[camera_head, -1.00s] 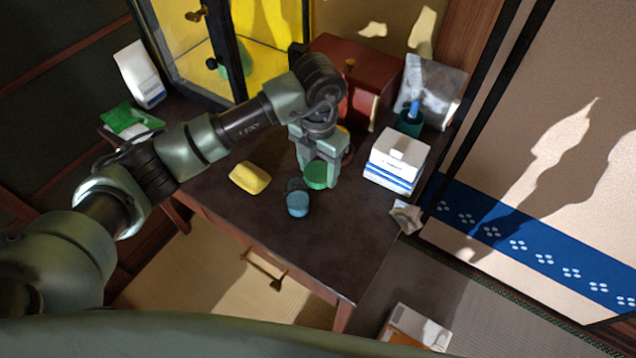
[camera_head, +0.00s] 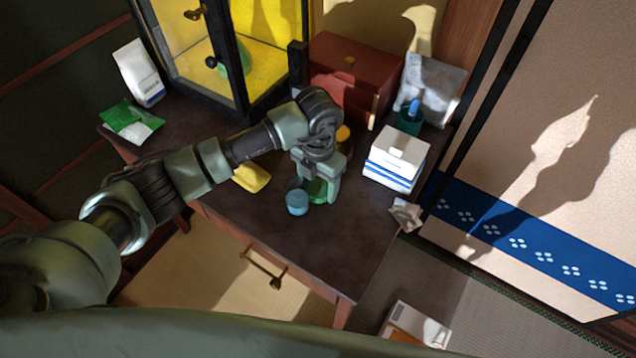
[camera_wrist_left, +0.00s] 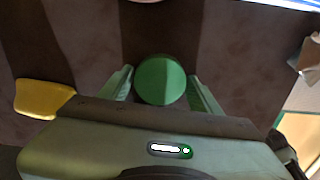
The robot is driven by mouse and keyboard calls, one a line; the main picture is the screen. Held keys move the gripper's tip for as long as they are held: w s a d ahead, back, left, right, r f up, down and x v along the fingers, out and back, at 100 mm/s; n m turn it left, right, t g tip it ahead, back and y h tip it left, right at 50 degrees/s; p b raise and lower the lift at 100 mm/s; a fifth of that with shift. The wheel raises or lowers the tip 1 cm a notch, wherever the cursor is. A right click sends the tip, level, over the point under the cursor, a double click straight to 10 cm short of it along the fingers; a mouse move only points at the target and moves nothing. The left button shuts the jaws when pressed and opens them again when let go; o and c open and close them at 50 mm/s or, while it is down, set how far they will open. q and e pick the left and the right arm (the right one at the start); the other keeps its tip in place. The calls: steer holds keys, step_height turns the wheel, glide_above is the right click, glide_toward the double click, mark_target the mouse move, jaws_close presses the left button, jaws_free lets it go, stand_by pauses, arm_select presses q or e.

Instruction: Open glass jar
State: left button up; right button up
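A round jar with a green lid (camera_head: 318,188) stands on the dark desk, seen from above. It also shows in the left wrist view as a green disc (camera_wrist_left: 160,80). My left gripper (camera_head: 319,199) points down over it, one finger on each side of the lid. In the wrist view the fingers are apart with slim gaps beside the lid, so I see no clear grip. The jar's body is mostly hidden by the gripper and lid. My right gripper is not in view.
A yellow block (camera_head: 252,178) lies left, partly behind my arm. A white box (camera_head: 396,160), crumpled paper (camera_head: 405,214) and a red chest (camera_head: 352,75) are around. The desk front is clear.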

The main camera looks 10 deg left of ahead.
mark_target(318, 187)
arm_select(q)
steer(key=shift+o, duration=0.6)
steer(key=shift+r, duration=0.2)
step_height(318, 187, up, 12)
steer(key=shift+b, duration=0.4)
